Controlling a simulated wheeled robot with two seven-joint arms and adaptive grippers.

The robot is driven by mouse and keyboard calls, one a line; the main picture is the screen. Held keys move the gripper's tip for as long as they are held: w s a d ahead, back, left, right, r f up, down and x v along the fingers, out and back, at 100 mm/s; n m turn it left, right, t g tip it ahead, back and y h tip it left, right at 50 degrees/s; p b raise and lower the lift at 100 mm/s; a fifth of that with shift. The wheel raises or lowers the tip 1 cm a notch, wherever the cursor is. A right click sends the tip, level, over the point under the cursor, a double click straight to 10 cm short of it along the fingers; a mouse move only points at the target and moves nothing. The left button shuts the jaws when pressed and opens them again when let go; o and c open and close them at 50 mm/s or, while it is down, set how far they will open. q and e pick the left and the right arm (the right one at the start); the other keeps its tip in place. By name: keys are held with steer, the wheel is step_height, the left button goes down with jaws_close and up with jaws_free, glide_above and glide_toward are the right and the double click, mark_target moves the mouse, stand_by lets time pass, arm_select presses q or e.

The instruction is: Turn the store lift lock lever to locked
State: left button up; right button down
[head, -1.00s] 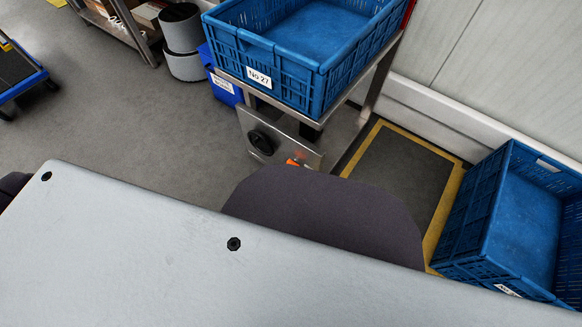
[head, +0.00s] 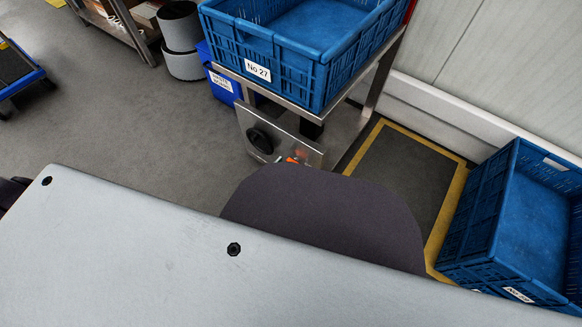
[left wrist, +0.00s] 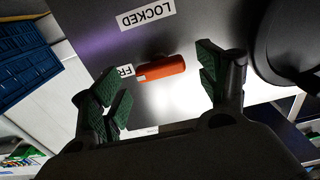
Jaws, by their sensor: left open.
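The orange lock lever (left wrist: 161,67) is on a grey metal plate (left wrist: 190,25) in the left wrist view. It lies almost level in that picture, with its left end at a white label starting "FR" (left wrist: 126,70), partly hidden by a finger. A "LOCKED" label (left wrist: 145,14) is above it. My left gripper (left wrist: 160,80) is open, its green-padded fingers on either side of the lever; I cannot tell whether they touch it. In the head view a small part of the orange lever (head: 293,160) shows on the lift's panel (head: 308,149). My right gripper is out of view.
A black round knob (head: 260,141) is beside the lever. Above the panel, a blue crate marked No 27 (head: 290,82) rests on a metal frame. Another blue crate (head: 470,225) stands at the right, beside a yellow-edged dark mat (head: 400,178). Grey floor is open at left.

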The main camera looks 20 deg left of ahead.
mark_target(293, 163)
arm_select(q)
steer(key=shift+b+x, duration=0.3)
steer(key=shift+x, duration=0.8)
steer(key=shift+c, duration=0.3)
steer(key=c, duration=0.9)
